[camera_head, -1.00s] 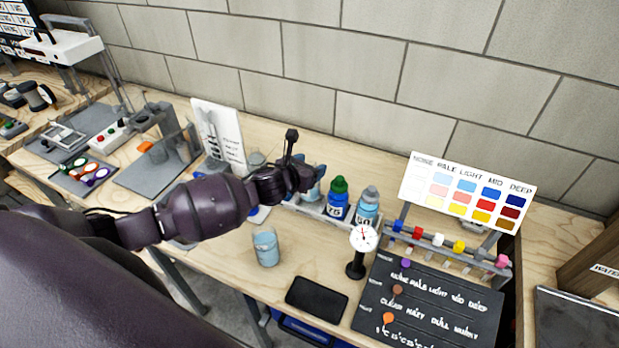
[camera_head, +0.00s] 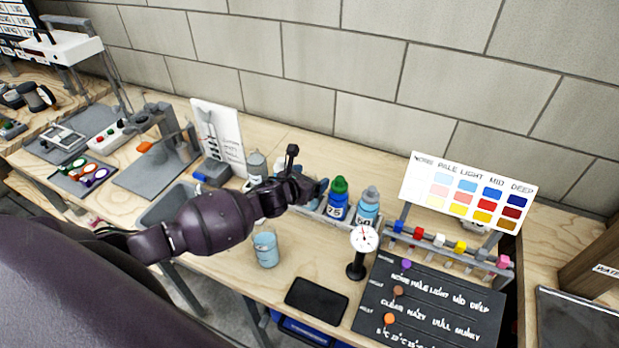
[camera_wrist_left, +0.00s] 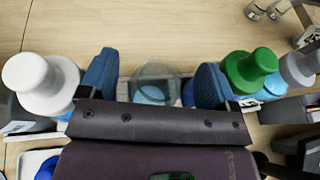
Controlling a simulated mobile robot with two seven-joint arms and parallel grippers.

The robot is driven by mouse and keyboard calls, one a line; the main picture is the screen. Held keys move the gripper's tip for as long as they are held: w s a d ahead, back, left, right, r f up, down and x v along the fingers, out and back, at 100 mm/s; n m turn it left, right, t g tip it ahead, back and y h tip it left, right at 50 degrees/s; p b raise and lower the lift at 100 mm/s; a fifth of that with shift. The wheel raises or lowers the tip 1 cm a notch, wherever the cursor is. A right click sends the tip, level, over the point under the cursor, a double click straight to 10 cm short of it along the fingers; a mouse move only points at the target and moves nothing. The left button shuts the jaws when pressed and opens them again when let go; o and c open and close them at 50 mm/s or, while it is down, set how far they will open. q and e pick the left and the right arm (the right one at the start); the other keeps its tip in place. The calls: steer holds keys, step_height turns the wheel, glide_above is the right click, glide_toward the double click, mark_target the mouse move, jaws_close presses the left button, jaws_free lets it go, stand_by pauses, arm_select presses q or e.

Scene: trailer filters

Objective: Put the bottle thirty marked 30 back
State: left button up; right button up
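My left gripper (camera_head: 312,190) is over the bottle row at the back of the bench. In the left wrist view its two blue fingers (camera_wrist_left: 157,85) are apart. A clear round vessel (camera_wrist_left: 157,72) with blue in it shows between them, with a gap on each side. No mark 30 is readable on any bottle. Right of the gripper stand a green-capped blue bottle marked 75 (camera_head: 338,200) and a grey-capped light blue bottle (camera_head: 368,207). Left of it is a pale-capped bottle (camera_head: 257,166), seen large in the wrist view (camera_wrist_left: 42,85). The gripper hides part of the row.
A light blue cup (camera_head: 266,250) stands on the front of the bench. A dark flat pad (camera_head: 316,300), a dial gauge (camera_head: 364,240) and a dark marker board (camera_head: 430,310) are to the right. A colour chart (camera_head: 470,188) stands behind. A white board (camera_head: 218,137) stands behind left.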

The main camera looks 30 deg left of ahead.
arm_select(q)
steer(key=shift+r, duration=0.1)
steer(key=shift+s+r, duration=0.1)
steer(key=shift+s, duration=0.05)
steer(key=v, duration=1.1)
steer(key=shift+s+r, duration=0.15)
steer(key=shift+s, duration=0.2)
steer(key=shift+s, duration=0.1)
